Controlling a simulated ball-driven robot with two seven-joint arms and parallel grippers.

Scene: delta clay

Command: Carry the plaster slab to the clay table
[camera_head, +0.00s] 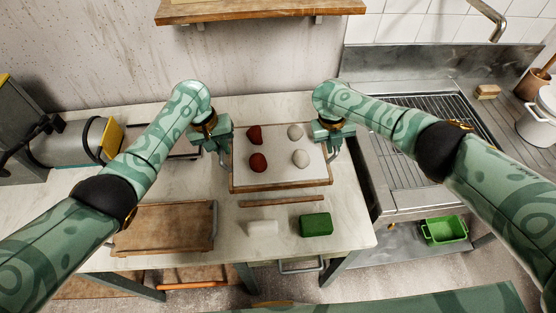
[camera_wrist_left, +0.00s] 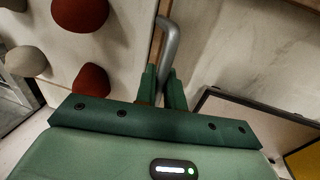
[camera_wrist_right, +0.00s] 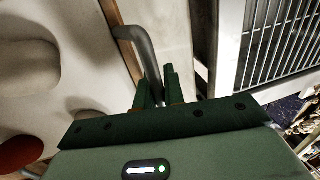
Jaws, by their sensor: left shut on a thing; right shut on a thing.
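The plaster slab (camera_head: 278,148) is a pale, wood-edged rectangle at the centre of the head view, with a grey metal handle at each side. Two dark red lumps (camera_head: 258,161) and two pale grey lumps (camera_head: 301,158) rest on it. My left gripper (camera_head: 227,152) is shut on the slab's left handle (camera_wrist_left: 169,42). My right gripper (camera_head: 332,150) is shut on its right handle (camera_wrist_right: 136,44). The slab looks level over a pale-topped table (camera_head: 180,185); I cannot tell whether it touches the top.
A wooden stick (camera_head: 283,201), a white block (camera_head: 262,228) and a green block (camera_head: 316,225) lie in front of the slab. A wooden board (camera_head: 165,228) lies at front left. A metal sink unit (camera_head: 395,180) stands to the right. A shelf (camera_head: 260,10) hangs above.

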